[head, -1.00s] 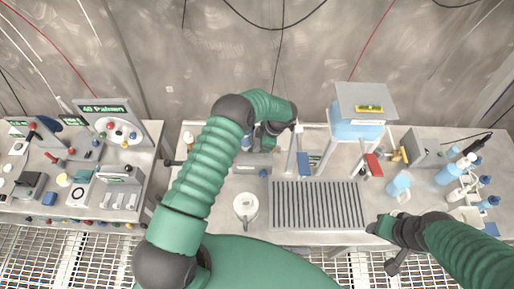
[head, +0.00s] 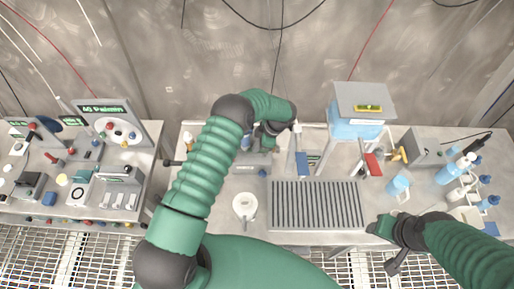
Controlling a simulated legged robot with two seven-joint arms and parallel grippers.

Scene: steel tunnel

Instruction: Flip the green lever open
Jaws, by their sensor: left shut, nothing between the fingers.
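I cannot clearly make out a green lever. A small green patch (head: 314,160) shows beside a blue-ended upright lever (head: 302,162) at the middle of the bench, but it is too small to identify. My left gripper (head: 268,146) is shut and empty, just left of that lever and above the back of the bench. My green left arm arches over the bench and hides part of what lies beneath. My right gripper (head: 384,229) is low at the bench's front edge, right of the slatted grate; its fingers are not clear.
A slatted grate (head: 318,205) fills the middle front of the bench, with a round white dish (head: 245,206) to its left. A blue tank (head: 353,126), a red-ended lever (head: 374,163) and several bottles (head: 455,169) stand to the right. A panelled console (head: 118,130) stands at left.

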